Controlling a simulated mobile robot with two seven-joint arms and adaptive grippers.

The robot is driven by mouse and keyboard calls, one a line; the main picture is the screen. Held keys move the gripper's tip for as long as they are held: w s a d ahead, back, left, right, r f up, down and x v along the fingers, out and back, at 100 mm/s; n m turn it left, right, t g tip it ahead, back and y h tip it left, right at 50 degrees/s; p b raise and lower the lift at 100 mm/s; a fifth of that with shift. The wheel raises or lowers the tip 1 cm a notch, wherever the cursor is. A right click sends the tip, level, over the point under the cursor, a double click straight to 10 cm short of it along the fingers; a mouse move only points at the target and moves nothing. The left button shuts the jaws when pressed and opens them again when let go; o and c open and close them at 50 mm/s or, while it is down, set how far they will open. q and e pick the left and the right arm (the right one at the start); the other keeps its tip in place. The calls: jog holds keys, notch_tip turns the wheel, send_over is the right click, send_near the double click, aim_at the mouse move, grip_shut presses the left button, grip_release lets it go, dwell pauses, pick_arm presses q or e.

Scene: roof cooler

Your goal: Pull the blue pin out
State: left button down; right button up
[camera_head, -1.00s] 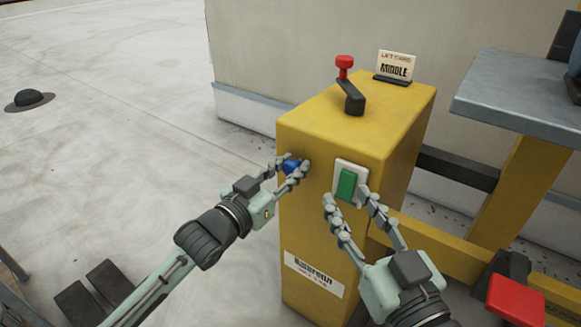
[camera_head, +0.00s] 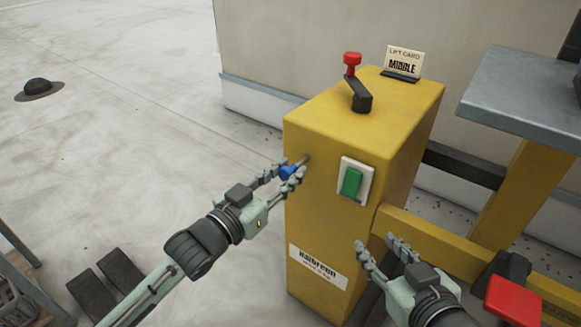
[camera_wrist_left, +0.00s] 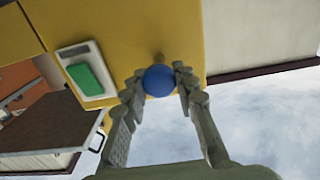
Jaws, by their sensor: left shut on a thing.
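The blue pin (camera_head: 287,173) is at the left side of the yellow box (camera_head: 330,215). Its round blue head also shows in the left wrist view (camera_wrist_left: 158,80), with a short grey shaft between the head and the yellow face. My left gripper (camera_head: 290,171) is shut on the blue head, one finger on each side, and it also shows in the left wrist view (camera_wrist_left: 157,82). How much of the shaft is inside the box is hidden. My right gripper (camera_head: 375,241) is open and empty, below and to the right of the green button.
The green button (camera_head: 351,182) is on the box's front. A red-knobbed lever (camera_head: 353,75) and a lift card (camera_head: 403,63) stand on top. A red pedal-like block (camera_head: 513,300) is at lower right, below a grey platform (camera_head: 520,95). Floor at left is mostly clear.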

pick_arm(q)
jog(key=c, duration=1.6)
grip_release()
jog(key=shift+s+f, duration=0.15)
jog(key=shift+f, duration=0.05)
jog(key=o, duration=0.4)
jog(key=shift+a+r, duration=0.15)
jog(key=shift+v, duration=6.1)
